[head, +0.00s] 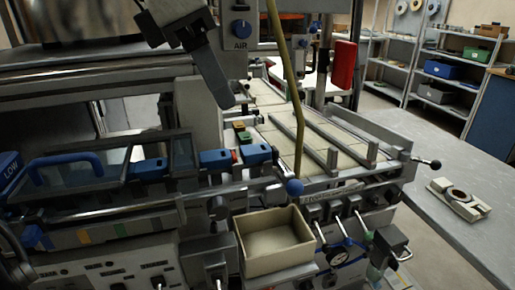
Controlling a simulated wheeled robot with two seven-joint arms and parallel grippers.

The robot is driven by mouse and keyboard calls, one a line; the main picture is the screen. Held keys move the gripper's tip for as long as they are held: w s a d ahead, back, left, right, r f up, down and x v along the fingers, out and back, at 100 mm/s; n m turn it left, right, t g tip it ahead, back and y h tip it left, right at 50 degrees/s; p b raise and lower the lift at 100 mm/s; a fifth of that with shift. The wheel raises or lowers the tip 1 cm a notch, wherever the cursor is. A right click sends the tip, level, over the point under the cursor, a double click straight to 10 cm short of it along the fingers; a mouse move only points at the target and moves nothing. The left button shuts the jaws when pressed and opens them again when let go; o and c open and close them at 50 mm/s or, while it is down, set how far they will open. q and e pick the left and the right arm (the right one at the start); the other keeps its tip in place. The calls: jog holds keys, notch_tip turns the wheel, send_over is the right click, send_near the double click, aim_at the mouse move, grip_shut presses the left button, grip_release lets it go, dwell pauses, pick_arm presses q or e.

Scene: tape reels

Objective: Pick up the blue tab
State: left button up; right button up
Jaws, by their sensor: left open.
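My left gripper (205,68) hangs at the top centre above the machine, with a long dark finger pointing down and to the right. It is open and holds nothing that I can see. Several blue pieces lie below it along the machine's front rail: a blue block (255,154) beside a small red part, a second blue block (215,159) to its left, and a third blue block (149,168) further left. I cannot tell which of them is the blue tab. The gripper is clear of them all. My right gripper is not in view.
An open beige box (273,242) stands at the front centre. A grey table (455,215) on the right carries a beige holder (459,199). Shelves (415,100) stand behind.

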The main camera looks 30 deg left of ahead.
pick_arm(q)
send_near(252, 149)
jog(key=shift+x, duration=1.15)
jog(key=shift+d+f, duration=0.2)
jog(key=shift+f, duration=0.2)
jog(key=x, duration=0.4)
jog(key=shift+w+f+p, duration=0.25)
jog(key=shift+w+p, duration=0.05)
jog(key=shift+p, duration=0.1)
jog(key=shift+f, duration=0.15)
jog(key=c, duration=1)
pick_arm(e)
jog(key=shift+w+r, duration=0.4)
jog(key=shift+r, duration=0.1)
